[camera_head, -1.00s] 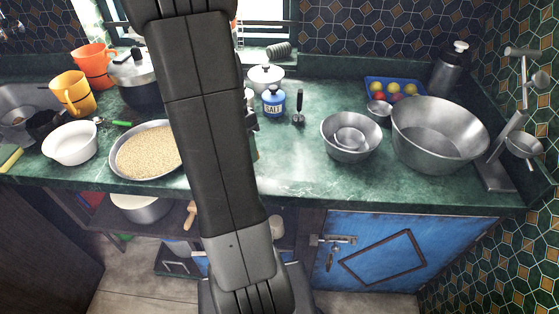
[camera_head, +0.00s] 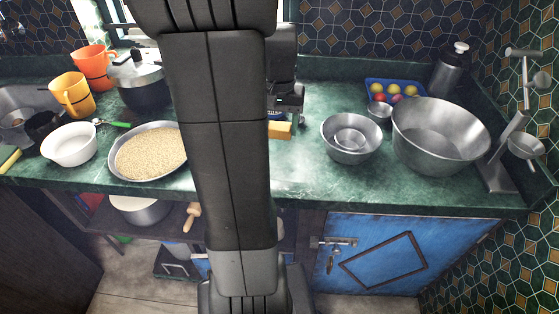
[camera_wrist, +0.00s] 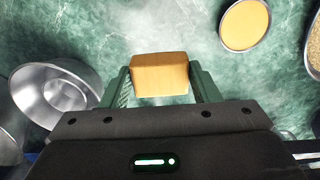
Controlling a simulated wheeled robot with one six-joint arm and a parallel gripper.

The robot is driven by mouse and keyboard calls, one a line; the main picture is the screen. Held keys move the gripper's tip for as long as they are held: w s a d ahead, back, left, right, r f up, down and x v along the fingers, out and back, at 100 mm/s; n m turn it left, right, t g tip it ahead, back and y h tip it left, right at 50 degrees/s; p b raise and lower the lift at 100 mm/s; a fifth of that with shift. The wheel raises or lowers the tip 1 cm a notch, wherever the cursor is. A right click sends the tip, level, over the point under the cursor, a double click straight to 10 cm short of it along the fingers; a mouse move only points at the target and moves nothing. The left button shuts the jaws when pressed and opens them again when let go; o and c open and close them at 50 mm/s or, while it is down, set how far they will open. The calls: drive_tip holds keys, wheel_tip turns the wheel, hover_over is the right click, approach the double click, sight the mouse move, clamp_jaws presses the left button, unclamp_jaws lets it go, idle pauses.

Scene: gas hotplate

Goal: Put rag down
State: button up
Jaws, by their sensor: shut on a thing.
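The rag appears as a yellow-orange block (camera_wrist: 160,75) held between the two green fingers of my gripper (camera_wrist: 159,71) in the wrist view. The fingers are shut on its sides. In the head view the rag (camera_head: 280,130) shows just right of my arm, over the green marble counter (camera_head: 300,175), left of the nested metal bowls. I cannot tell whether its underside touches the counter. My arm hides part of the counter behind it.
Nested metal bowls (camera_head: 351,138) and a large metal basin (camera_head: 440,135) stand to the right. A pan of grain (camera_head: 148,150) lies left of my arm. Clear counter lies between the rag and the bowls.

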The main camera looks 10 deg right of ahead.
sight(279, 162)
wheel_tip(279, 162, down, 10)
drive_tip(key=shift+r, duration=0.15)
drive_tip(key=o, duration=0.9)
drive_tip(key=shift+f+b, duration=0.2)
drive_tip(key=shift+b, duration=0.25)
drive_tip(key=r, duration=0.9)
drive_tip(key=r+p, duration=0.1)
drive_tip(key=r, duration=0.4)
drive_tip(key=shift+w+d, duration=0.15)
drive_tip(key=shift+d, duration=0.15)
drive_tip(key=shift+f, duration=0.1)
drive_tip(key=f, duration=1.3)
drive_tip(key=shift+s+a+f, duration=0.2)
drive_tip(key=shift+a+f, duration=0.1)
drive_tip(key=shift+a, duration=0.05)
wheel_tip(279, 162, up, 4)
drive_tip(key=shift+f, duration=0.15)
drive_tip(key=shift+r, duration=0.55)
